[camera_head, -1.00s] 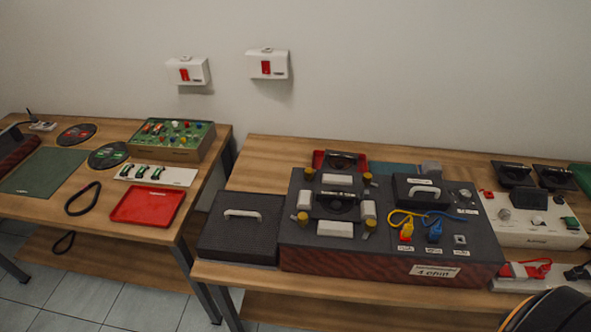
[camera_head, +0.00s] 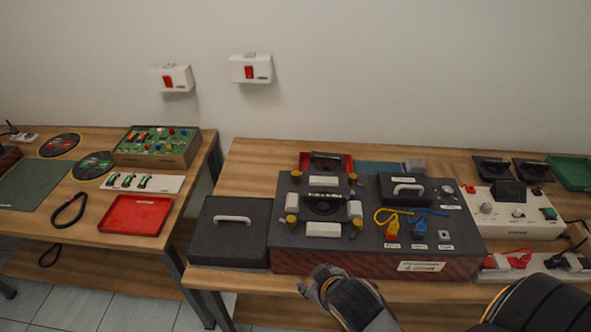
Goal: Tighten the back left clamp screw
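The dark box with red-brown sides (camera_head: 340,262) stands on the right-hand table. A black clamped part (camera_head: 322,206) sits on its left half, with white blocks around it. Small yellow-topped clamp screws stand at its corners. The back left clamp screw (camera_head: 296,177) is upright and unobstructed. The others are the back right (camera_head: 353,179), front left (camera_head: 291,221) and front right (camera_head: 356,224) screws.
A black lid with a white handle (camera_head: 229,240) lies left of the box. Yellow and blue cables (camera_head: 408,217) are plugged in on its right half. A white device (camera_head: 515,222) stands further right. A red tray (camera_head: 136,214) lies on the left table.

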